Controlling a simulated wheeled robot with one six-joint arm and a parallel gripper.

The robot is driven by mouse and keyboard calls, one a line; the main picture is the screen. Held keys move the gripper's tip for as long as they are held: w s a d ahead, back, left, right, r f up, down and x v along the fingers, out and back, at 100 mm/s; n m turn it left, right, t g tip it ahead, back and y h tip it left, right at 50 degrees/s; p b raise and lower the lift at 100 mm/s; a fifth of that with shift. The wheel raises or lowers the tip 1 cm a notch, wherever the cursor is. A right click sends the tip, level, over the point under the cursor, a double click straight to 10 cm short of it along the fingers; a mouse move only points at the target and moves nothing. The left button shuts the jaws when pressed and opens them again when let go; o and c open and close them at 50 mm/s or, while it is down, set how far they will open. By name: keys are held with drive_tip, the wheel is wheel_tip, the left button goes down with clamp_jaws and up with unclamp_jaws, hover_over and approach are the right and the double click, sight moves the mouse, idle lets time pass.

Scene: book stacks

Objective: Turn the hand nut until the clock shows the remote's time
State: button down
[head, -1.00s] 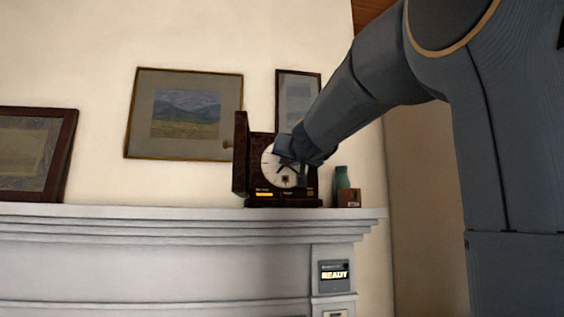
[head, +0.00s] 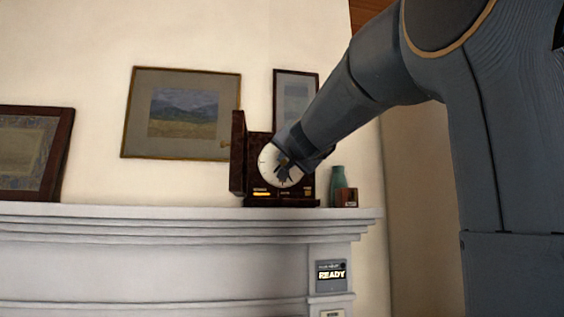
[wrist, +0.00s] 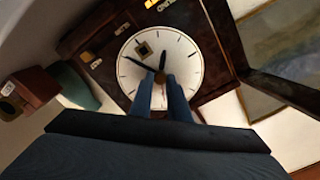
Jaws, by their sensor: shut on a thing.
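The clock (head: 266,185) stands on the mantel, a dark wooden case with a white round dial and its door (head: 238,152) swung open to the left. The dial (wrist: 185,62) fills the middle of the wrist view, tilted, with a long dark hand, a shorter dark hand and a small square window. My gripper (head: 284,166) is at the dial's centre. Its two fingers (wrist: 160,84) are shut on the small brass hand nut (wrist: 159,76), which is mostly hidden between them. I cannot read a time on any remote.
A green vase (head: 337,180) and a small reddish-brown block (head: 347,197) stand right of the clock. Framed pictures (head: 181,113) are on the wall behind. The mantel shelf (head: 130,211) is clear left of the clock.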

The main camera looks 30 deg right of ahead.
drive_tip(key=m, duration=0.6)
drive_tip(key=shift+m, duration=0.3)
drive_tip(key=m, duration=0.5)
drive_tip(key=shift+f, duration=0.1)
drive_tip(key=shift+m, duration=0.3)
drive_tip(key=c, duration=1.7)
unclamp_jaws()
drive_tip(key=shift+o, duration=0.2)
drive_tip(key=shift+s, duration=0.1)
